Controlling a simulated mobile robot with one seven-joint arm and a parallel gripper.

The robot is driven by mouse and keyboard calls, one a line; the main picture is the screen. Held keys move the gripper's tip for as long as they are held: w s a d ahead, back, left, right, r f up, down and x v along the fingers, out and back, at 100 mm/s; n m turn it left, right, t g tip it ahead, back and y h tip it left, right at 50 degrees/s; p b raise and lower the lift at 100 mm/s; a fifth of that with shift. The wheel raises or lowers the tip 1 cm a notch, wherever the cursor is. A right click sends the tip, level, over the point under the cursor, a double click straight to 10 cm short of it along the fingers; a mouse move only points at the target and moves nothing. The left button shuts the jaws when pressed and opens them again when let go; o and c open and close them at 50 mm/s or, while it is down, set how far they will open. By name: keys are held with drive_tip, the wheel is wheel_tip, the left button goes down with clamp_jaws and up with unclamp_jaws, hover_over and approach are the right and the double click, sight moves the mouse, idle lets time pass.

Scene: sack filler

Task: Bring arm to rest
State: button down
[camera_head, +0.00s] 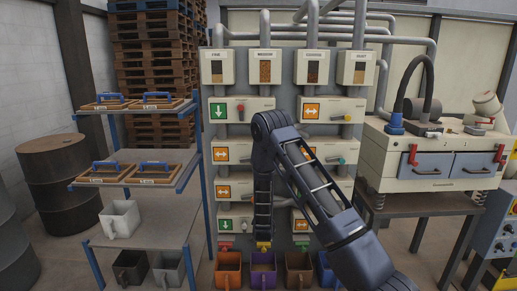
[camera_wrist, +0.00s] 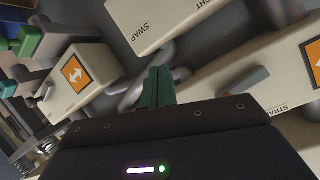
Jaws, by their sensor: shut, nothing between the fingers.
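My arm (camera_head: 320,195) rises from the lower right to a bent elbow in front of the panel of the sack filler (camera_head: 285,85). Its far part hangs down from the elbow towards the bins. In the wrist view my gripper (camera_wrist: 158,88) shows as teal fingers close together, with nothing seen between them. They are close to the cream panel boxes, one marked SWAP (camera_wrist: 160,20) and one with an orange arrow sign (camera_wrist: 75,75). I cannot tell whether they touch anything. In the head view the fingers cannot be made out clearly.
An orange-brown bin (camera_head: 228,271), a purple bin (camera_head: 262,276), a brown bin (camera_head: 299,271) and a blue bin (camera_head: 328,273) stand below the panel. A shelf rack (camera_head: 140,195) with framed trays is left. A bench machine (camera_head: 435,150) is right.

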drive_tip(key=s+d+r+g+y, duration=0.1)
drive_tip(key=d+r, duration=0.1)
drive_tip(key=r, duration=0.7)
drive_tip(key=d+r+g, duration=0.2)
drive_tip(key=d+r, duration=0.1)
drive_tip(key=r, duration=0.7)
drive_tip(key=s+d+r+n+g+y, duration=0.1)
drive_tip(key=s+d+r, duration=0.25)
drive_tip(key=r, duration=0.35)
drive_tip(key=s+d+r+n+g, duration=0.1)
drive_tip(key=s+d+r, duration=0.2)
drive_tip(key=s+r, duration=0.3)
drive_tip(key=s+d+r+n+g, duration=0.1)
drive_tip(key=s+d+r, duration=0.3)
drive_tip(key=s, duration=0.7)
drive_tip(key=s+d+r+n+g+h, duration=0.1)
drive_tip(key=s+d+r, duration=0.3)
drive_tip(key=s, duration=0.7)
drive_tip(key=s+d+r+n+g, duration=0.1)
drive_tip(key=s+d+r, duration=0.4)
drive_tip(key=s, duration=0.6)
drive_tip(key=shift+s+d+g+h, duration=0.25)
drive_tip(key=shift+d+g+h, duration=0.05)
drive_tip(key=shift+d+g, duration=0.1)
